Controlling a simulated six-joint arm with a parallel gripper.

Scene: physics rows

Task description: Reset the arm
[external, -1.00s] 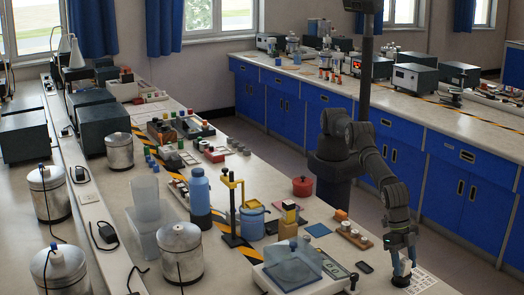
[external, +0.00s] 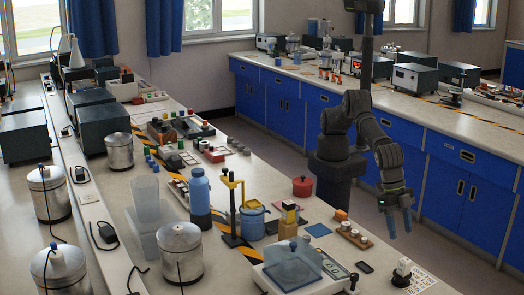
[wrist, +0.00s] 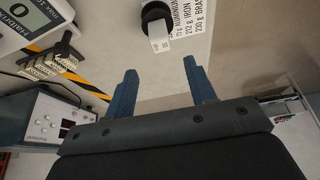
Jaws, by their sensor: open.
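My gripper (external: 398,222) is raised above the right front part of the bench in the external view. Its two blue fingers are spread apart with nothing between them. In the wrist view my gripper (wrist: 160,88) also shows open and empty. A small white block on a dark round base (external: 402,270) stands on the bench below, beside a printed white sheet (external: 424,281). In the wrist view the white block (wrist: 160,38) and the sheet (wrist: 192,18) lie beyond the fingertips, apart from them.
A scale with a clear blue box (external: 292,265) stands left of the sheet. A dark flat object (external: 364,267) lies between them. Air around my gripper is clear.

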